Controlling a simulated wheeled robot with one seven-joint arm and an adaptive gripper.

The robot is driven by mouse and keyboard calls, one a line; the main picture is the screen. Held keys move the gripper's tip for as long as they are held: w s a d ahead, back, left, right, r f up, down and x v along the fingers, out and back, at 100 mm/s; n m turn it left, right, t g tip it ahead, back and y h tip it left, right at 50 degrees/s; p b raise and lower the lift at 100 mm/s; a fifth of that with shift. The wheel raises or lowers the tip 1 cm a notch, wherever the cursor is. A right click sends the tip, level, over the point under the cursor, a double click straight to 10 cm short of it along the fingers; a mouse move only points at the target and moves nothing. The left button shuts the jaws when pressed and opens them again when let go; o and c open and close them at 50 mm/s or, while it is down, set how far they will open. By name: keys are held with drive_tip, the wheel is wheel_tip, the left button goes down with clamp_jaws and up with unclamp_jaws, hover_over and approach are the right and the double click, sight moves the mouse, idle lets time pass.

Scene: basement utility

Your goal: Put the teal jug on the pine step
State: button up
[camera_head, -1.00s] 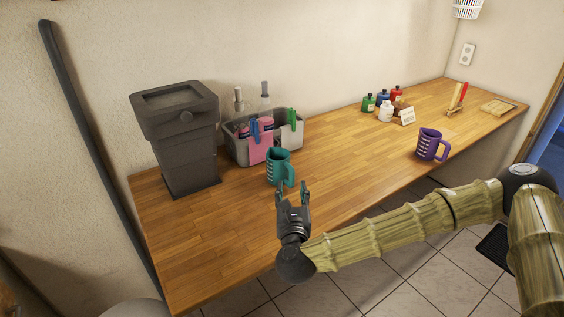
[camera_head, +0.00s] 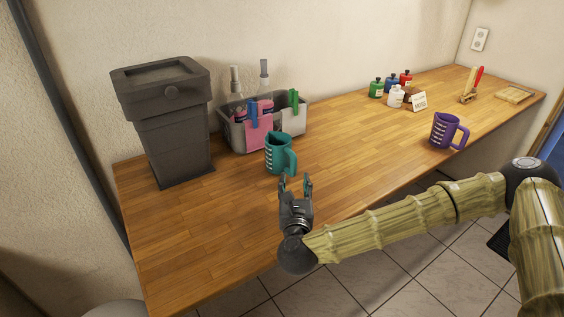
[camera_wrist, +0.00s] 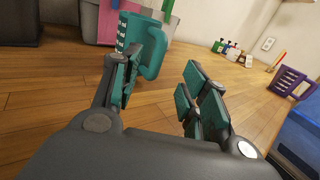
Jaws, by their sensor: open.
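The teal jug (camera_head: 277,153) stands upright on the wooden worktop, in front of the grey caddy, its handle on the right. My gripper (camera_head: 294,181) is open and empty, just on the near side of the jug and slightly right of it. In the wrist view the jug (camera_wrist: 150,50) is beyond the open fingers (camera_wrist: 160,75), and the left finger covers part of its body. A small pale wooden piece (camera_head: 514,95), which looks like the pine step, lies flat at the worktop's far right end.
A dark lidded bin (camera_head: 172,125) stands at the left. The grey caddy (camera_head: 291,125) holds bottles and cloths. A purple jug (camera_head: 444,131) stands right of centre. Small bottles (camera_head: 396,97), a card (camera_head: 419,101) and a holder with a red-handled tool (camera_head: 468,97) are farther back. The worktop (camera_head: 345,135) middle is clear.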

sight(294, 168)
drive_tip(key=shift+a+f+b, duration=0.2)
drive_tip(key=shift+f+b, duration=0.1)
drive_tip(key=shift+f, duration=0.35)
drive_tip(key=shift+w+a+p, duration=0.1)
drive_tip(key=shift+w+p, duration=1.05)
drive_tip(key=shift+w, duration=2)
drive_tip(key=shift+w+f+p, duration=0.2)
drive_tip(key=shift+w+p, duration=0.9)
drive_tip(key=shift+w, duration=1.2)
clamp_jaws()
